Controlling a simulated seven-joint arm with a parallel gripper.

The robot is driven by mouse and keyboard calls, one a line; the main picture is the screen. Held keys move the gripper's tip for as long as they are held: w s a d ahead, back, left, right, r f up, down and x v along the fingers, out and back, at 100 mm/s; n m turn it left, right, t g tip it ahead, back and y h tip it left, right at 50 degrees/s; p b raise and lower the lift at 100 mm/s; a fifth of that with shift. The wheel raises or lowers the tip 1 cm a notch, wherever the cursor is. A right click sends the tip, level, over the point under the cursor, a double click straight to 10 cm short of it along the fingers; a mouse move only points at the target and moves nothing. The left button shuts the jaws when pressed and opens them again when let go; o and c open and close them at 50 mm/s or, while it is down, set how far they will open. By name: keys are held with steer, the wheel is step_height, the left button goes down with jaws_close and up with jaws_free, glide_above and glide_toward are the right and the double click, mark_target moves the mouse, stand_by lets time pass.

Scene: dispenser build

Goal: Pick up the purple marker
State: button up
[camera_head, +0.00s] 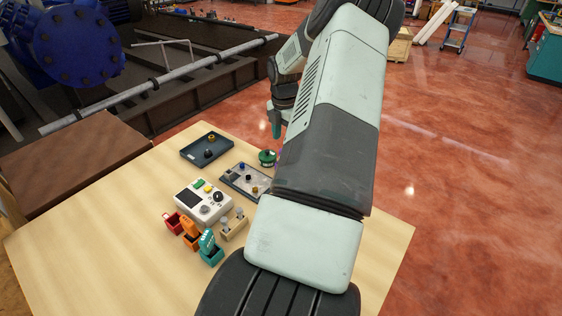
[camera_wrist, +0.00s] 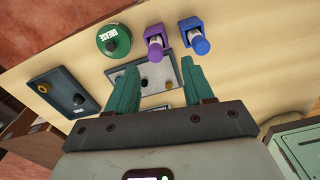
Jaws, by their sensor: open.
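The purple marker (camera_wrist: 157,43) shows in the wrist view as a purple block-like holder with a pale band and a rounded purple end. It stands on the wooden table, beyond my fingertips, between a green round container and a blue marker. My gripper (camera_wrist: 158,64) has its two green fingers spread apart, with nothing between them. The marker shows above the gap, apart from both fingers. In the head view my gripper (camera_head: 276,130) is small and seen from the side, beyond the table's far edge in the picture. My arm hides much of the table's right part there.
The blue marker (camera_wrist: 195,36) stands close right of the purple one; the green container (camera_wrist: 114,40) is close left. A grey plate with knobs (camera_head: 235,181) and a dark tray (camera_head: 189,151) lie nearby. A white device (camera_head: 207,208) and red, orange and teal holders (camera_head: 210,248) stand nearer.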

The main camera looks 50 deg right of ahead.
steer(key=f, duration=0.8)
steer(key=shift+w, duration=0.35)
jaws_close()
